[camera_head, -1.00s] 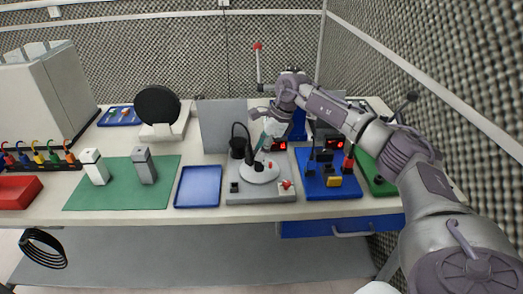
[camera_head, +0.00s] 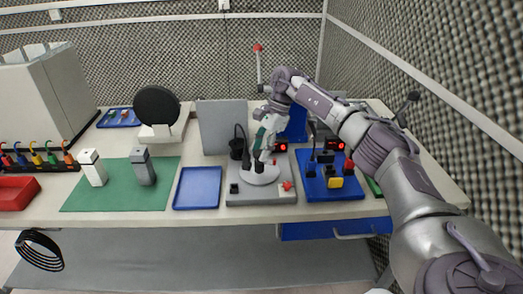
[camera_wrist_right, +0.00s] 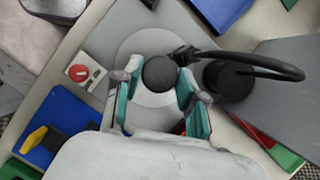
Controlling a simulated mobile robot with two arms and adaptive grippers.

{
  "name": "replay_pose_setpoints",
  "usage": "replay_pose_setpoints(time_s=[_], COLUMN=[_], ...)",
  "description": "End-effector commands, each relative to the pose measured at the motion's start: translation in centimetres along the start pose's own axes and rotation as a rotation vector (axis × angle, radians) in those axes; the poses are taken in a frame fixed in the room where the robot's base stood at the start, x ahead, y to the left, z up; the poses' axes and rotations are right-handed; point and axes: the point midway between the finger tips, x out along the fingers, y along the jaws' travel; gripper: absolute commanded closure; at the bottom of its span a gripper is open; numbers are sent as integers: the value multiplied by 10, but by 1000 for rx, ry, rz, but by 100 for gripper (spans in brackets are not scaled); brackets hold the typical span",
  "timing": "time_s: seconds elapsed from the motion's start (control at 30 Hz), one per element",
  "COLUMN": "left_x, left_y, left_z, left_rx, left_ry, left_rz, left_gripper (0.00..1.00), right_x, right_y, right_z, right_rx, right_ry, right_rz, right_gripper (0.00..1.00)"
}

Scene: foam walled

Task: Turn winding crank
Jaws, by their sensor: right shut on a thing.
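The winding station is a grey board (camera_head: 240,197) on the bench with a pale round disc (camera_head: 262,179) on it. In the right wrist view the disc (camera_wrist_right: 138,45) carries a round black knob (camera_wrist_right: 160,72), which I take for the crank's handle. My right gripper (camera_head: 258,164) reaches down over the disc; in the wrist view its fingertips (camera_wrist_right: 156,78) are on both sides of the knob, shut on it. A black cylinder (camera_wrist_right: 228,80) with a black cable (camera_wrist_right: 262,58) stands beside the disc. The cable's near end lies close to one finger. My left gripper is out of view.
A red knob (camera_head: 287,186) sits at the board's front right. A blue tray (camera_head: 197,188) is to the left and a blue board (camera_head: 331,188) with small blocks to the right. An upright grey panel (camera_head: 222,127) stands behind. The mesh wall (camera_head: 440,85) is close on the right.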

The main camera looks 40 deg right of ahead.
Motion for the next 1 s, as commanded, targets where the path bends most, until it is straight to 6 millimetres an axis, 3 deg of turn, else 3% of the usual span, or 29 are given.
replay_pose_setpoints(time_s=[0.5,1.0], left_x=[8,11], left_y=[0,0], left_z=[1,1], left_rx=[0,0], left_ry=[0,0], left_rz=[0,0], left_gripper=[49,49], right_x=[1,1], right_y=[-2,-2], right_z=[0,0], right_rx=[-217,-310], right_ry=[1,2], right_rz=[90,129], right_gripper=[94,94])
